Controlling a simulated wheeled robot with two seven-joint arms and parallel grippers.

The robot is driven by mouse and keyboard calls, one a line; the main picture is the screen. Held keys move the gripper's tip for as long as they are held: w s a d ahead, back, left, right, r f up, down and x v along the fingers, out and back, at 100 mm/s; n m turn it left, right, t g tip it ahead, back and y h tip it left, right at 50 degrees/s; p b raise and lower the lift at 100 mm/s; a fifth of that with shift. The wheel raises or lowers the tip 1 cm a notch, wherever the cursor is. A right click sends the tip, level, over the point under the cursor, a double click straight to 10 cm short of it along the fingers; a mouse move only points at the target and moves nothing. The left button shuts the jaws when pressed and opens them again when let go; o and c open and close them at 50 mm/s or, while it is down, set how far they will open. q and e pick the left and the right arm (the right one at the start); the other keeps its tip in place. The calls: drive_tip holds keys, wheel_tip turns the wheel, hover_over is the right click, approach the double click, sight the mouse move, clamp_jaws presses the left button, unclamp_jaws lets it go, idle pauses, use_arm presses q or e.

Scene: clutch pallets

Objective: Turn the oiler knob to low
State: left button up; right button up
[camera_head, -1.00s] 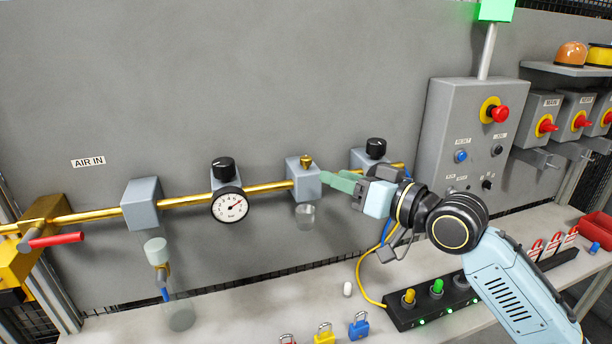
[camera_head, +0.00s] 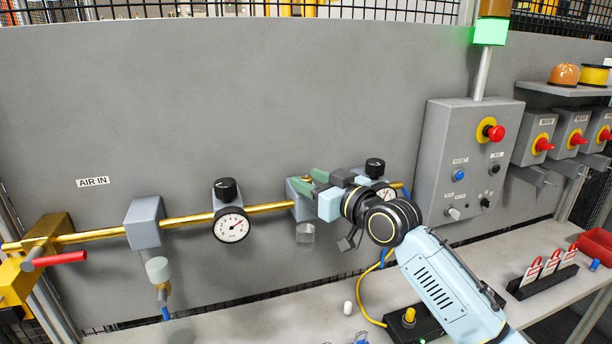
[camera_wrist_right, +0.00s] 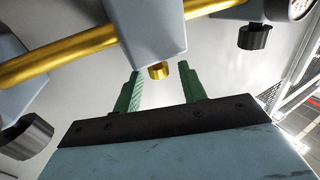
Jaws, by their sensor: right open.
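The oiler is a grey block (camera_head: 299,211) on the brass pipe, with a clear bowl (camera_head: 305,233) hanging below it. Its small brass knob (camera_wrist_right: 159,71) projects from the block in the right wrist view. In the head view the knob (camera_head: 306,179) is mostly hidden by my green fingers. My right gripper (camera_head: 308,182) is open at the block's top. In the right wrist view its fingertips (camera_wrist_right: 160,75) lie on either side of the knob, with a gap visible at each side. I cannot read the knob's setting. My left gripper is not in view.
A gauge with a black-knobbed regulator (camera_head: 229,205) stands left of the oiler; another black-knobbed unit (camera_head: 375,168) stands right, partly behind my wrist. The brass pipe (camera_head: 185,221) runs along the grey panel. A control box (camera_head: 462,140) is further right. The panel above is clear.

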drive_tip(key=shift+x, duration=0.95)
drive_tip(key=shift+c, duration=0.3)
clamp_jaws()
drive_tip(key=n+g+y+b, duration=0.1)
drive_tip(key=g+b, duration=0.1)
drive_tip(key=b, duration=0.5)
drive_tip(key=n+g+y+b, duration=0.2)
drive_tip(key=b, duration=0.5)
drive_tip(key=shift+w+f+b, duration=0.1)
drive_tip(key=shift+f+b, duration=0.2)
drive_tip(key=shift+f, duration=0.05)
drive_tip(key=shift+n+g+y+b, duration=0.3)
drive_tip(key=shift+n+g+y, duration=0.1)
drive_tip(key=shift+y, duration=0.1)
drive_tip(key=shift+r+n+g, duration=0.2)
drive_tip(key=shift+n+g, duration=0.1)
drive_tip(key=shift+g, duration=0.2)
drive_tip(key=shift+o, duration=0.3)
unclamp_jaws()
drive_tip(key=shift+r, duration=0.1)
